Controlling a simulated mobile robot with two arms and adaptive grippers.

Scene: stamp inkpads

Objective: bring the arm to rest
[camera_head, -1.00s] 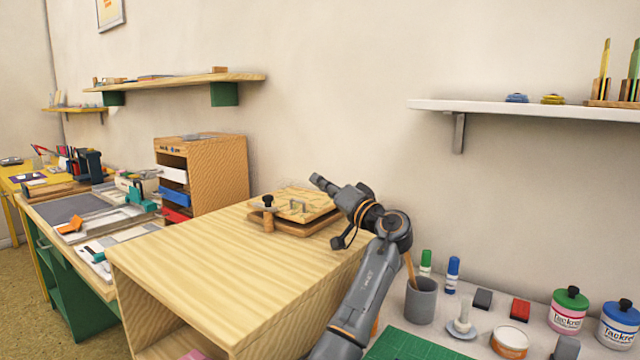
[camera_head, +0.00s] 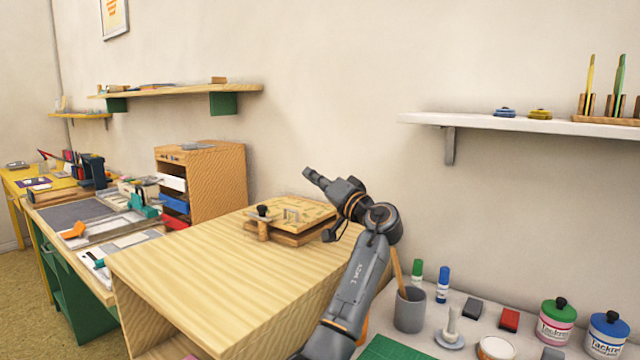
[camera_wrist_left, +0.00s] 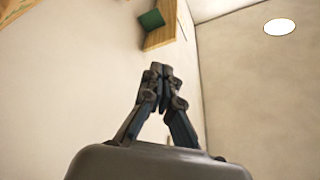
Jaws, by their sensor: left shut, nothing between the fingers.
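My left arm rises from the bottom of the head view, in front of the wooden cabinet top. Its gripper (camera_head: 309,173) points up and to the left, above and beyond the wooden press-like board (camera_head: 290,213). In the left wrist view the two dark fingers (camera_wrist_left: 160,68) meet at the tips with nothing between them. They point towards the wall, with a wooden shelf (camera_wrist_left: 163,35) and its green bracket beyond. My right gripper is in neither view.
The wooden cabinet (camera_head: 190,260) has a mostly bare top. Right of my arm stand a grey cup (camera_head: 409,311), markers, a stamp (camera_head: 450,328) and ink jars (camera_head: 556,322). A white wall shelf (camera_head: 530,124) hangs at right, a wooden one (camera_head: 180,89) at left.

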